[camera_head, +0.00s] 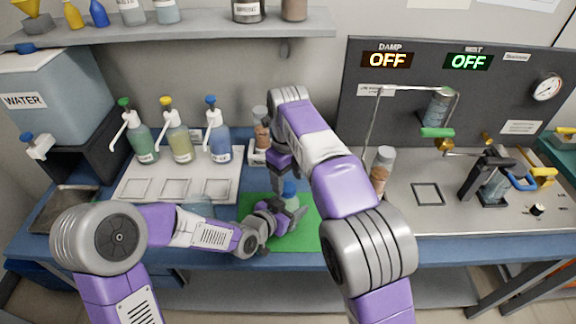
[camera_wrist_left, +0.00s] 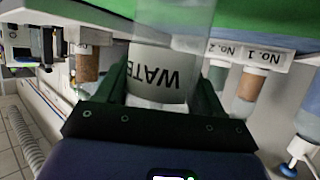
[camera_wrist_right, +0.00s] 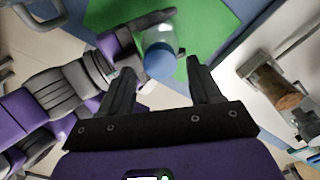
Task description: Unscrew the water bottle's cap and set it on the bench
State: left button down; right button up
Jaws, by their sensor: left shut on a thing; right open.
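The water bottle (camera_head: 290,200) stands on the green mat (camera_head: 311,237) with its blue cap (camera_head: 289,187) on top. My left gripper (camera_head: 284,216) is shut around the bottle's side. In the left wrist view the bottle's label (camera_wrist_left: 160,76) shows upside down between the fingers. My right gripper (camera_wrist_right: 161,80) is open and empty. In the right wrist view the blue cap (camera_wrist_right: 159,59) sits just beyond and between its fingertips, apart from them. In the head view my right arm partly hides the space behind the bottle.
A white tray (camera_head: 122,187) with several pump bottles is at the left, near the water tank (camera_head: 60,85). A tube with brown contents (camera_head: 381,171) stands right of my right arm. A panel apparatus (camera_head: 455,200) fills the right. Blue bench (camera_head: 180,245) lies bare along the front.

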aim_at(288, 189)
jog(key=shift+f, duration=1.2)
grip_shut()
jog(key=c, duration=1.1)
grip_release()
